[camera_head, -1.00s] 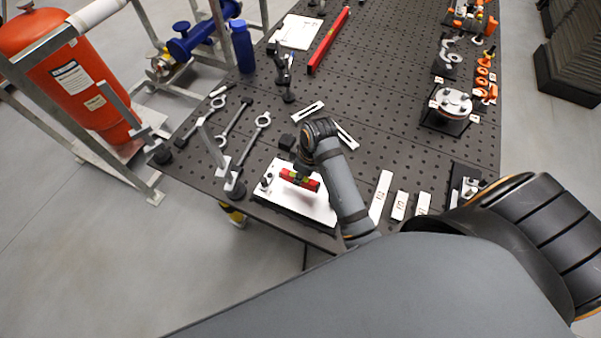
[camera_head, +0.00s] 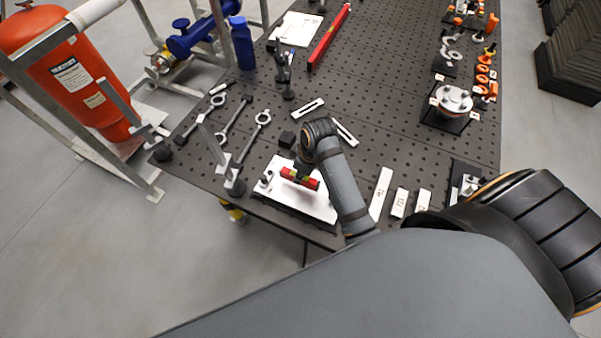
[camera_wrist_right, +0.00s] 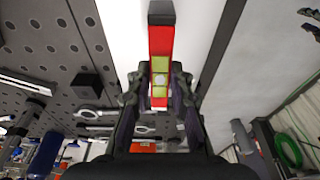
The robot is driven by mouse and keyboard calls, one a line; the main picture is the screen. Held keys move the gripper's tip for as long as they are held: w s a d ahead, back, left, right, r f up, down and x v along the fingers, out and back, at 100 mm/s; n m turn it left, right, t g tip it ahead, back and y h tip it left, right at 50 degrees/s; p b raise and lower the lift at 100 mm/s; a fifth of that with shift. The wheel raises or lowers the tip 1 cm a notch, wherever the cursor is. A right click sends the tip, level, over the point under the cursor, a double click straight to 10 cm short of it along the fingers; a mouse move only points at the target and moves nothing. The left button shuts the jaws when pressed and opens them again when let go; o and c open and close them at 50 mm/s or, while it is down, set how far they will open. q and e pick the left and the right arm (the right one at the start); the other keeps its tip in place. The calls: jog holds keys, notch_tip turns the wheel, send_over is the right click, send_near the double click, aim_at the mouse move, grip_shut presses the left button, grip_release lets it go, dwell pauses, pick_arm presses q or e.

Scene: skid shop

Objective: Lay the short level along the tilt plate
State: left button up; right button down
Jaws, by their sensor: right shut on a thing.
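The short level (camera_head: 301,180) is a small red bar with a yellow-green vial section. My right gripper (camera_head: 303,168) is shut on it from above. In the right wrist view the level (camera_wrist_right: 161,38) sits between the two fingers of the right gripper (camera_wrist_right: 160,90). The tilt plate (camera_head: 318,204) is a white plate on a dark base at the table's near edge. The level is over the plate and lies roughly along its length. I cannot tell whether it touches the plate. My left gripper is not in view.
A longer red level (camera_head: 328,40) lies at the back of the perforated table (camera_head: 370,95).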

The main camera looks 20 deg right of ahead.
jog(key=shift+s+x, duration=0.2)
jog(key=shift+x, duration=1.1)
jog(key=shift+d+f, duration=0.1)
jog(key=shift+d, duration=0.1)
jog(key=c, duration=1.1)
grip_release()
jog(key=shift+o, duration=1)
